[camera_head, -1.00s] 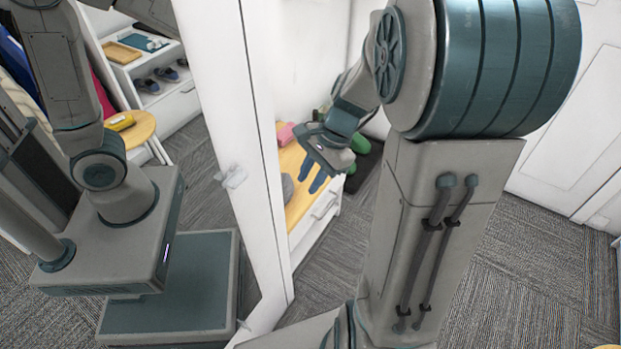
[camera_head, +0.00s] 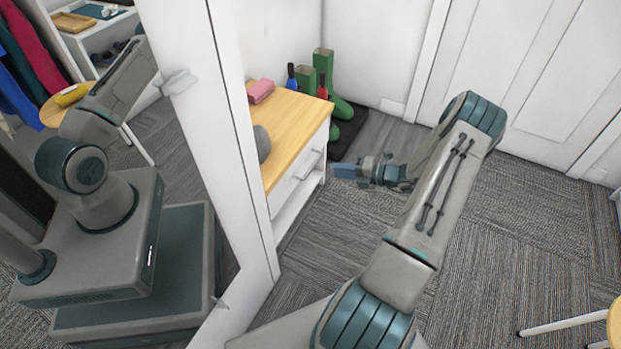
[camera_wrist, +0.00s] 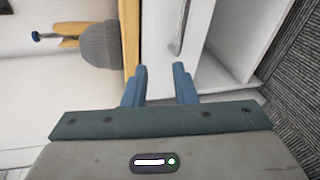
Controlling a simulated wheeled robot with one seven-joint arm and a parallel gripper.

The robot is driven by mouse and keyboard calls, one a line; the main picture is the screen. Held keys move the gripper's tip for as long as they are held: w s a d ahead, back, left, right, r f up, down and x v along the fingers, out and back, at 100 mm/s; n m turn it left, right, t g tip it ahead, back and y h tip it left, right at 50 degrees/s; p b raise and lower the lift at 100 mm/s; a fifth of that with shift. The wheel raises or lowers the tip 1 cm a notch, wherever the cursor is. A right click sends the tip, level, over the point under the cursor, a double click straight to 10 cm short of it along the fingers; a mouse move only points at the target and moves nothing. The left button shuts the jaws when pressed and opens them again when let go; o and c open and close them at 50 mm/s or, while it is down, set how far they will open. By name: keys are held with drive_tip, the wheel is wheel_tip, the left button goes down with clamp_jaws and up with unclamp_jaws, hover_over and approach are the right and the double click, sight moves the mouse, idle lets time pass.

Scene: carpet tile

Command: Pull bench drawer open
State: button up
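The bench (camera_head: 291,137) has a wooden top and a white body, and stands against the wall behind the mirror's edge. Its white drawer front (camera_head: 290,190) faces right and looks closed, with a slim bar handle (camera_head: 308,164). In the wrist view the handle (camera_wrist: 179,30) shows as a curved grey bar ahead of the fingers, a little right of the gap's middle. My gripper (camera_head: 345,171) is to the right of the drawer front, apart from it. In the wrist view my gripper (camera_wrist: 160,84) has its two blue fingers spread with nothing between them.
A grey beanie (camera_head: 262,143) and a pink item (camera_head: 261,90) lie on the bench top. Green boots (camera_head: 325,75) stand on a dark mat (camera_head: 347,130) beyond the bench. A tall mirror (camera_head: 190,120) stands at left. Carpet right of the bench is open; a stool (camera_head: 613,325) is at lower right.

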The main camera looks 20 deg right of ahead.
sight(311, 168)
wheel_tip(311, 168, down, 4)
drive_tip(key=d+m+t, duration=0.1)
drive_tip(key=d+m, duration=0.1)
drive_tip(key=m, duration=0.1)
drive_tip(key=shift+h, duration=0.4)
drive_tip(key=b+x, duration=0.1)
drive_tip(key=x, duration=0.3)
drive_tip(key=b+x, duration=0.2)
drive_tip(key=x, duration=0.3)
drive_tip(key=b+x, duration=0.1)
drive_tip(key=x, duration=0.3)
drive_tip(key=shift+w+r+b, duration=0.2)
drive_tip(key=shift+w+b, duration=0.1)
drive_tip(key=shift+b, duration=0.05)
clamp_jaws()
